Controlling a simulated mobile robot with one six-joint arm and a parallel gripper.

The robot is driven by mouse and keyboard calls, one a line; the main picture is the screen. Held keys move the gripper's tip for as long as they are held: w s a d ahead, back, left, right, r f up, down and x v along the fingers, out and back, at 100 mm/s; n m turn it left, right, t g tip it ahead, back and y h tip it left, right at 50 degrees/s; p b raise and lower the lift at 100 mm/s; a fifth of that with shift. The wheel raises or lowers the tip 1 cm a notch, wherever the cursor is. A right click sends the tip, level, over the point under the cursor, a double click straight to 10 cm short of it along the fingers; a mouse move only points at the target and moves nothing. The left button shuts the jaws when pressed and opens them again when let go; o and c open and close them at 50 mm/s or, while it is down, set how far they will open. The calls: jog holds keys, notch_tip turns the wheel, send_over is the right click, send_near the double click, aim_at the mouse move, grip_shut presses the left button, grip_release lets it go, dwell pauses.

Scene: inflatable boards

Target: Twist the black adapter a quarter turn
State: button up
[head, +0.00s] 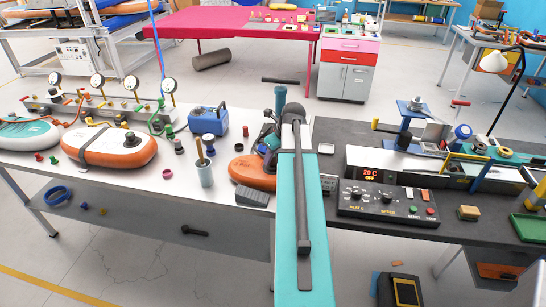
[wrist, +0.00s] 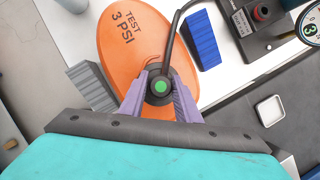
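In the wrist view, the black adapter (wrist: 160,86) is a round black fitting with a green centre on an orange board end marked "TEST 3 PSI" (wrist: 130,45). A black hose rises from it toward the top. My gripper (wrist: 160,80) has two purple fingers, one on each side of the adapter and seemingly touching it. It looks shut on the adapter. In the head view, the orange board (head: 250,172) is partly hidden behind my teal arm, and the adapter and fingertips cannot be made out.
A grey ridged wedge (wrist: 93,88) lies left of the board and a blue wedge (wrist: 203,40) right of it. A small white tray (wrist: 270,110) lies on the dark bench. A cup with tools (head: 205,172) and a control panel (head: 388,205) flank the arm.

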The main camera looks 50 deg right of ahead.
jog(key=c, duration=0.6)
jog(key=shift+o, duration=1.1)
jog(key=shift+c, duration=0.7)
jog(key=shift+d+n+y+p, duration=0.1)
jog(key=shift+n+y+p, duration=0.25)
jog(key=shift+n, duration=0.25)
jog(key=shift+s+n+y+p, duration=0.1)
jog(key=shift+n+y+p, duration=0.65)
jog(key=shift+n, duration=1.15)
jog(key=shift+g, duration=0.3)
